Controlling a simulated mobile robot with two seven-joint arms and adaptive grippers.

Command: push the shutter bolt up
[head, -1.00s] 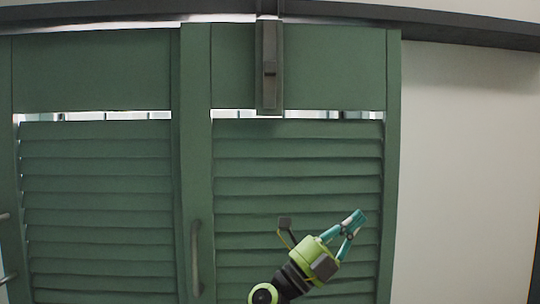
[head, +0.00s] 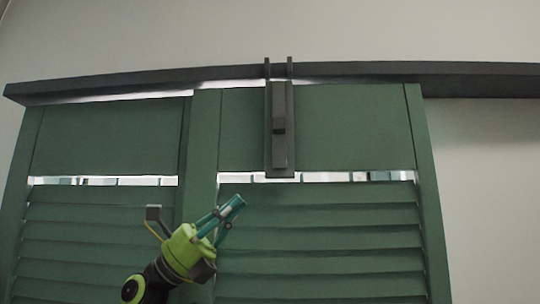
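The shutter bolt (head: 279,108) is a dark grey bar on a narrow upright plate (head: 269,160) near the top of the right green shutter (head: 340,130). My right gripper is out of view.
A dark horizontal rail (head: 400,78) runs above the shutters. Another green shutter (head: 105,140) stands on the left. Bare pale wall (head: 490,180) lies to the right. The space between my gripper and the bolt is clear.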

